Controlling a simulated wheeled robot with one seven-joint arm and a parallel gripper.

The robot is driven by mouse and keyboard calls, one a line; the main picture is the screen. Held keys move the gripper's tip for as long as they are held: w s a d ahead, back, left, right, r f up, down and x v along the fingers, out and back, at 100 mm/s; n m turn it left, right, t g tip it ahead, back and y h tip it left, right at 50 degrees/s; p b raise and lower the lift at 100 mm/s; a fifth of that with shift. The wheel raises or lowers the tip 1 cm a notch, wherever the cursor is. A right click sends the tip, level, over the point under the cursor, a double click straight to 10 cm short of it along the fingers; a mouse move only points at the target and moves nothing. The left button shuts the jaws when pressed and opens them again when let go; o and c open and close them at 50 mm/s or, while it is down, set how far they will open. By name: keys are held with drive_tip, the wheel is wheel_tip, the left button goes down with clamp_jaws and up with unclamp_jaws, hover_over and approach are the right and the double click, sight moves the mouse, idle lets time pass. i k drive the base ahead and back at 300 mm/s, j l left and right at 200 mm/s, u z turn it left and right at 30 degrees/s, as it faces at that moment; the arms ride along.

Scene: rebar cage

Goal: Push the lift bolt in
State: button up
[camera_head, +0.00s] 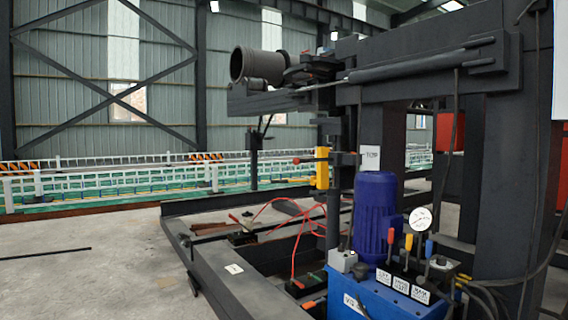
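A dark post stands in the middle of the machine. A thin rod with a red-orange knob (297,161) sticks out from it to the left; it may be the lift bolt, but I cannot be sure. A yellow block (322,168) sits on the post right beside the rod. A small white tag (370,158) hangs to the right of the post; its lettering is too small to read. How deep the rod sits is hidden. My gripper is not in view.
A blue motor (375,215) stands on a blue hydraulic unit with several coloured levers and a gauge (420,219). A dark cylinder (262,66) sits on the upper arm of the machine. Red hoses and tools lie on the low frame. Open concrete floor (90,270) lies at left.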

sight(296, 161)
drive_tip(key=i+j, duration=0.3)
drive_tip(key=i+j+z, duration=0.1)
drive_tip(key=i+j, duration=0.15)
drive_tip(key=j, duration=0.3)
drive_tip(key=i+j, duration=0.25)
drive_tip(key=j, duration=0.2)
drive_tip(key=i+j, duration=0.3)
drive_tip(key=j, duration=0.15)
drive_tip(key=z, duration=0.05)
